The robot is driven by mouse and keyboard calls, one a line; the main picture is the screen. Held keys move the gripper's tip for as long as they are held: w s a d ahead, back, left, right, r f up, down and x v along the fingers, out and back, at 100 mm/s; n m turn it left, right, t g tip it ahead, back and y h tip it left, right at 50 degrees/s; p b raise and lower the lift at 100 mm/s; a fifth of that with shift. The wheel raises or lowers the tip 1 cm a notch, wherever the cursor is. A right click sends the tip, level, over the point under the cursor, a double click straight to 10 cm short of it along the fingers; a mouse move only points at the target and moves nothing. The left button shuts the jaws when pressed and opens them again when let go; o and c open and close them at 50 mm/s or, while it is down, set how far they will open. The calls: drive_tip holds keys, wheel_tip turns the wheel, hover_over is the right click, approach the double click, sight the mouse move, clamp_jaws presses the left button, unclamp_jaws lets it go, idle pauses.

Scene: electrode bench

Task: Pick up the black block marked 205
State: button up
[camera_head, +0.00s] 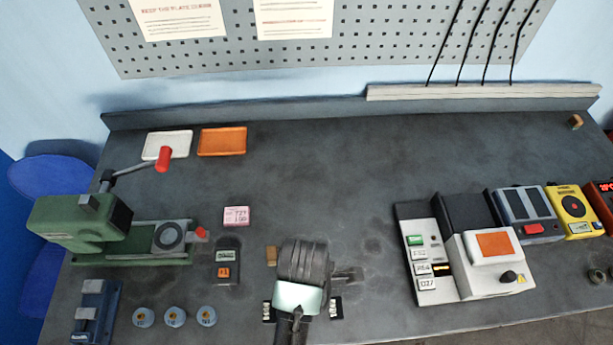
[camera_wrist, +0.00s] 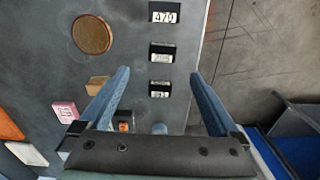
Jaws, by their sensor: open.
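Three small black blocks with white labels lie in a row on the dark bench in the wrist view. The far one (camera_wrist: 164,12) reads 479. The middle one (camera_wrist: 162,53) has a dimmer label that I cannot read surely; it may be 205. The near one (camera_wrist: 160,88) ends in what looks like 21. My gripper (camera_wrist: 159,73) is open and empty above the row, with the middle and near blocks showing between its fingers. In the head view my gripper (camera_head: 297,300) hides the middle of the row; a black block (camera_head: 335,307) shows at its right and another (camera_head: 268,311) at its left.
A dark device with an orange label (camera_head: 225,265) and several blue-grey weights (camera_head: 174,317) are farther left. White instruments (camera_head: 493,260) stand right. The bench's front edge is close.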

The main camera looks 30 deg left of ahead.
wheel_tip(320, 180, down, 4)
drive_tip(key=shift+r, duration=0.1)
drive_tip(key=shift+s+d+f+p, duration=0.15)
drive_tip(key=shift+f+p, duration=0.25)
drive_tip(key=shift+f, duration=0.9)
drive_tip(key=shift+d+f+p, duration=0.1)
drive_tip(key=shift+f+p, duration=0.25)
drive_tip(key=shift+f, duration=0.95)
drive_tip(key=shift+c, duration=0.3)
clamp_jaws()
